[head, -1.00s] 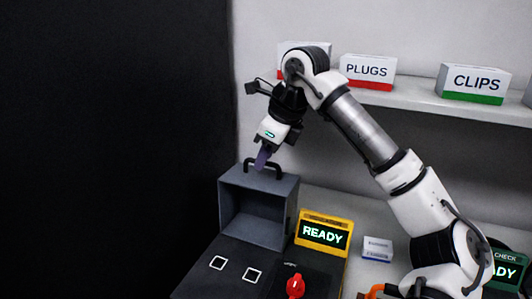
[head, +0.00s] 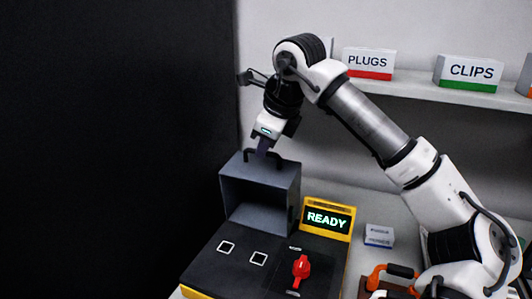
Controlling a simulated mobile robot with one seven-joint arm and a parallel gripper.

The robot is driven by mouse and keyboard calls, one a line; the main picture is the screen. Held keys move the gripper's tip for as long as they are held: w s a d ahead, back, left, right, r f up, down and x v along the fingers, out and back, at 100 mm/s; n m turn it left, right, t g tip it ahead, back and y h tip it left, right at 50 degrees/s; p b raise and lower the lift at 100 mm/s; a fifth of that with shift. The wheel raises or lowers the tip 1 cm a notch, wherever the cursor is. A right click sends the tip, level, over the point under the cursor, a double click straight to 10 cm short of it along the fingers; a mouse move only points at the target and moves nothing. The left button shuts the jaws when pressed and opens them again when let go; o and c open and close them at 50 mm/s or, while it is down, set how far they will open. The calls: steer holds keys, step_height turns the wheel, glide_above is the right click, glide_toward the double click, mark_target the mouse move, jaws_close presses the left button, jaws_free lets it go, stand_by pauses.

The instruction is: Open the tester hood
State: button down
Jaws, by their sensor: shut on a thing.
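The tester (head: 215,270) is a dark box with a yellow edge at the lower middle of the head view. Its grey hood (head: 233,220) stands raised at the back left, with its hollow inside facing forward and the tester's dark top bare in front. A black bar handle (head: 279,158) is on the hood's upper edge. My gripper (head: 263,146) points down from above and is shut on this handle. The fingers hide the middle of the handle.
On the tester are two white square outlines, a red knob (head: 301,267) and a yellow READY display (head: 328,220). A small labelled box (head: 379,235) and an orange-handled object (head: 375,277) lie to the right. A shelf (head: 415,98) with labelled boxes runs behind my arm.

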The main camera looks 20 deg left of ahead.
steer(key=shift+s+f+t+b, duration=0.15)
steer(key=shift+s+t+b, duration=0.45)
steer(key=shift+s+b, duration=0.3)
steer(key=shift+s+r, duration=0.3)
steer(key=shift+s, duration=0.25)
steer(key=c, duration=1.5)
jaws_free()
steer(key=v, duration=1.3)
steer(key=shift+s+d+r+b, duration=0.1)
steer(key=shift+s+r+b, duration=0.15)
steer(key=shift+s+b, duration=0.15)
